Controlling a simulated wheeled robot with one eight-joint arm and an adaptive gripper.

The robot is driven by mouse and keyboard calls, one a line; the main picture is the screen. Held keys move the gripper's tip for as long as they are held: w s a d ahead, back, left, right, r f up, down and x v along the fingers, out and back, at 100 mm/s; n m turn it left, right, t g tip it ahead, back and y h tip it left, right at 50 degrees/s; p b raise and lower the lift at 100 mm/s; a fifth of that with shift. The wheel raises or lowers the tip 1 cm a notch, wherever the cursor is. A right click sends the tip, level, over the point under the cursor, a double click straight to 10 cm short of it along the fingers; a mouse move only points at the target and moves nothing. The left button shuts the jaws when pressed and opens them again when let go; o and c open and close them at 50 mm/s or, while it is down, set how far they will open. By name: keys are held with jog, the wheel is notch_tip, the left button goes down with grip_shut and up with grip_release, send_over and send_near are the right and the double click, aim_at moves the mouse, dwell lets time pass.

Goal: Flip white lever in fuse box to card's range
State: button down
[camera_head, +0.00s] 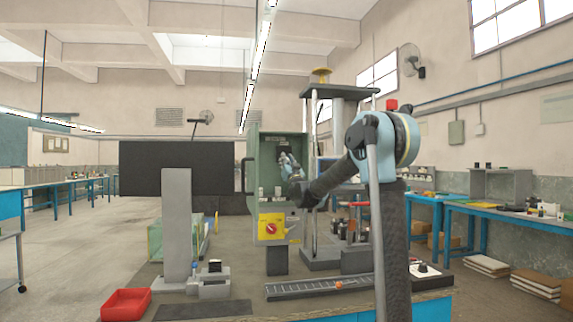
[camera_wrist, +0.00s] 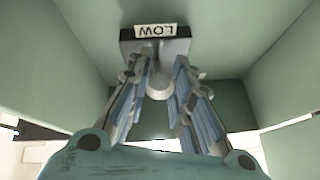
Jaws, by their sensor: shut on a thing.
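The green fuse box (camera_head: 255,190) stands open on the bench in the head view. Its inner walls (camera_wrist: 85,35) surround my gripper in the wrist view. My gripper (camera_head: 289,163) reaches into the box. In the wrist view my gripper (camera_wrist: 158,88) is shut on the white lever (camera_wrist: 158,82), whose round pale end shows between the two blue-padded fingers. The lever's base plate (camera_wrist: 128,46) is dark grey. A LOW label (camera_wrist: 155,30) sits at its top edge, upside down in this view. The fingers hide much of the lever. I cannot make out the card.
A yellow panel with a red knob (camera_head: 271,229) is at the box's lower front. A red tray (camera_head: 125,304) and a grey ruled strip (camera_head: 310,289) lie on the bench. The box walls leave little room around my gripper.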

jog(key=shift+f, duration=0.1)
jog(key=c, duration=1.4)
grip_release()
jog(key=v, duration=1.2)
jog(key=shift+f, duration=0.2)
jog(key=shift+w+d+f, duration=0.1)
jog(key=shift+w+d, duration=0.05)
